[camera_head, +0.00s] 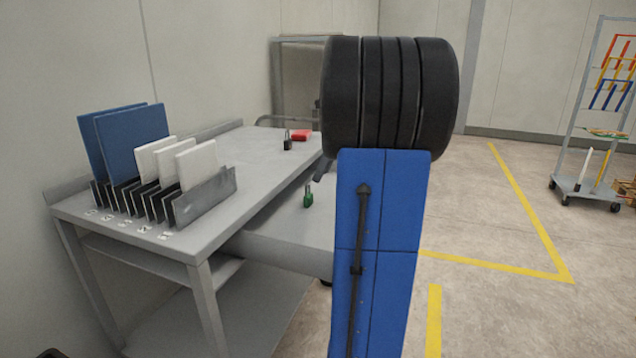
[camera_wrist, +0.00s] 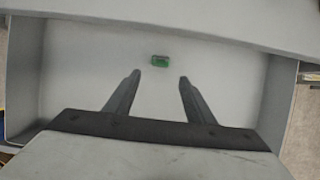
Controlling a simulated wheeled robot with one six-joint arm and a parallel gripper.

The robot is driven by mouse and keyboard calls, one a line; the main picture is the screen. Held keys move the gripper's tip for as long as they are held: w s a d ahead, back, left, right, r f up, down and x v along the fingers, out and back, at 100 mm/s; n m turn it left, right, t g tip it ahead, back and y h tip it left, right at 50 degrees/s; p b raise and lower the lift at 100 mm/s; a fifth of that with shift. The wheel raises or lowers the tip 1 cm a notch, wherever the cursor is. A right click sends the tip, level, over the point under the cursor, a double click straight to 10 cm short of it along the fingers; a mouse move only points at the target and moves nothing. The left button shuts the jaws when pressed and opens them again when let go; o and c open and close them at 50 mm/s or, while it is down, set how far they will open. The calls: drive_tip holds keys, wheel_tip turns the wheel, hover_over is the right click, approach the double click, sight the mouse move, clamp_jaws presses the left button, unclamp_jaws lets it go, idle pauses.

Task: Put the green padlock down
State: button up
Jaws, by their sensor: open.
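The green padlock (camera_head: 308,199) stands upright on a lower grey surface (camera_head: 285,225) beside the grey table, its dark shackle pointing up. In the wrist view the green padlock (camera_wrist: 161,61) rests on the pale surface, a little beyond the tips of my gripper (camera_wrist: 160,78). The two fingers are spread apart with nothing between them, so my gripper is open and empty. In the head view my own arm covers the area right of the padlock, and my fingers do not show there.
The grey table (camera_head: 255,165) carries a rack (camera_head: 205,198) with blue and white panels, a black padlock (camera_head: 288,145) and a red object (camera_head: 301,135). Raised walls (camera_wrist: 280,95) edge the surface in the wrist view. A wheeled rack (camera_head: 590,190) stands far right.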

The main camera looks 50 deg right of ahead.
drive_tip(key=shift+v, duration=1.3)
